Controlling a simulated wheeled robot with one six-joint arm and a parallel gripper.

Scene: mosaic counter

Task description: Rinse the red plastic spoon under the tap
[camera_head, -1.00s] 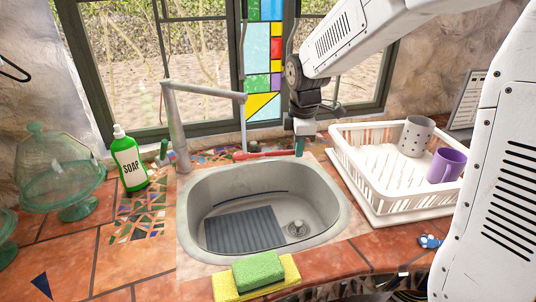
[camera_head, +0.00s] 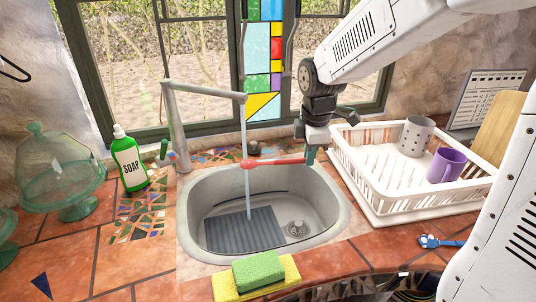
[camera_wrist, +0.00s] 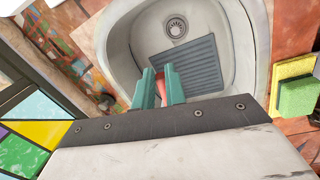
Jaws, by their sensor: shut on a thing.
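The red plastic spoon (camera_head: 278,161) is held roughly level above the back of the sink, its bowl end pointing left. My gripper (camera_head: 311,155) is shut on the handle at its right end. The tap (camera_head: 200,90) runs, and a thin water stream (camera_head: 247,190) falls past the spoon's bowl end into the basin. In the head view the bowl end and the stream overlap. In the wrist view, red of the spoon shows between the teal fingers of my gripper (camera_wrist: 161,88); the rest of it is hidden.
The sink (camera_head: 335,222) holds a grey ribbed mat (camera_head: 242,230). A white dish rack (camera_head: 385,205) with two mugs stands close right of my gripper. A soap bottle (camera_head: 128,160) stands left, sponges (camera_head: 258,271) lie in front. The window is close behind.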

